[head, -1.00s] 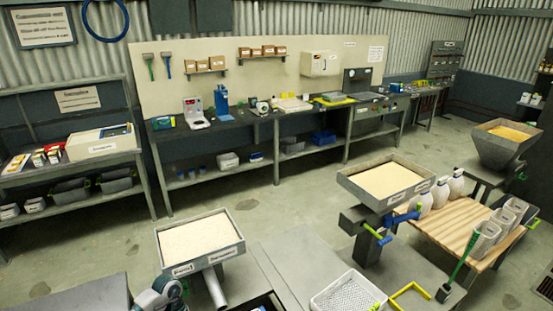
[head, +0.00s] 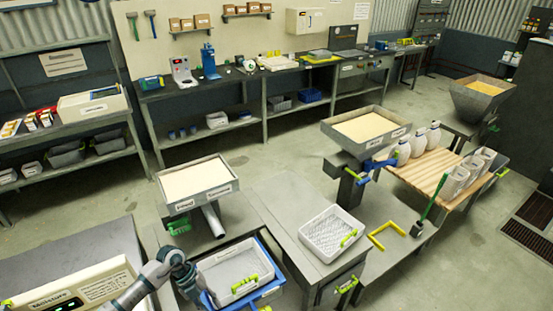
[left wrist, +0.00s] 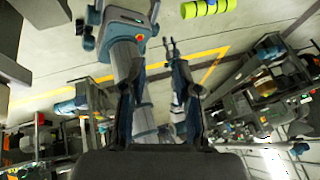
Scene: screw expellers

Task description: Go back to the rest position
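My left arm comes in from the lower left in the head view. My left gripper (head: 194,287) is at the left side of a white tray (head: 236,270) in a blue frame. Arm and frame overlap there, so I cannot tell whether they touch. In the left wrist view its two dark fingers (left wrist: 158,105) stand apart with nothing held between them. Grey and blue robot parts show beyond them. My right gripper does not show in the head view, and I cannot make it out for certain in the wrist view.
A moisture meter (head: 75,290) stands at the lower left. A sand-coloured filled hopper (head: 195,182) is behind the arm. A white perforated basket (head: 331,234) stands right on the grey bench. Another filled hopper (head: 366,127) and a wooden pallet (head: 440,172) are farther right. Open floor lies behind.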

